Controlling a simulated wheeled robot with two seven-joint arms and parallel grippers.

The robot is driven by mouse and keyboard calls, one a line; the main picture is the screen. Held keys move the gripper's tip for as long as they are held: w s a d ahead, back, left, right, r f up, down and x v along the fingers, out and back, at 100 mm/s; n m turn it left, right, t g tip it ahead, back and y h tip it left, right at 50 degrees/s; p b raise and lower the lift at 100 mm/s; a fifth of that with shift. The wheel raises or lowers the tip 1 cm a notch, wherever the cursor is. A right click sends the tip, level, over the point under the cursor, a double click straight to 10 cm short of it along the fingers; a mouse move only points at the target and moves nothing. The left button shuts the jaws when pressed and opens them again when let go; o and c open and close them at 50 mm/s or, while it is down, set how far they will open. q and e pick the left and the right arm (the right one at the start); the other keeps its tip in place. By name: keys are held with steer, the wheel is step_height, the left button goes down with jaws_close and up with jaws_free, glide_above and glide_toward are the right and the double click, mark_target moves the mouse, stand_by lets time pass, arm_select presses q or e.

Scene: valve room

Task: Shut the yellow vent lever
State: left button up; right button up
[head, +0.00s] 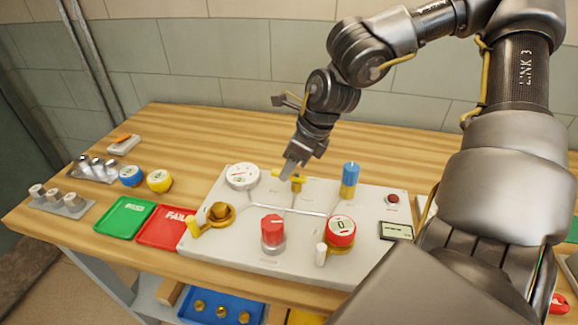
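A yellow lever (298,179) stands on the white valve panel (268,262), near its back edge. Its short bar lies crosswise on top of a yellow stem. My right gripper (287,172) reaches down from above, with its tips right at the left part of this bar. The fingers overlap in this view, so I cannot tell whether they are open, shut or gripping the bar. A second yellow handle (192,226) sticks out beside a brass fitting (220,214) at the panel's left end. My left gripper is not in view.
On the panel stand a white gauge (242,176), a blue-topped valve (350,175), a red knob (273,229) and a red dial (341,230). Green (124,217) and red (165,228) trays lie to the left.

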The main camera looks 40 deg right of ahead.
steer(key=shift+w+a+f, duration=0.1)
steer(key=shift+w+f, duration=0.2)
steer(key=shift+f, duration=0.3)
steer(key=shift+c, duration=0.5)
jaws_close()
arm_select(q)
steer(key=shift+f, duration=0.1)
arm_select(e)
steer(key=shift+a+f+n+b, duration=0.1)
steer(key=shift+n+b, duration=0.5)
steer(key=shift+b, duration=0.25)
steer(key=shift+s, duration=0.1)
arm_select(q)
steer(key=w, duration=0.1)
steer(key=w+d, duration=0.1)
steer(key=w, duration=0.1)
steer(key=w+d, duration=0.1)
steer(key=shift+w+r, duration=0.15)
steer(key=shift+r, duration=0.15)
arm_select(e)
steer(key=shift+o, duration=0.5)
jaws_free()
steer(key=shift+y, duration=0.3)
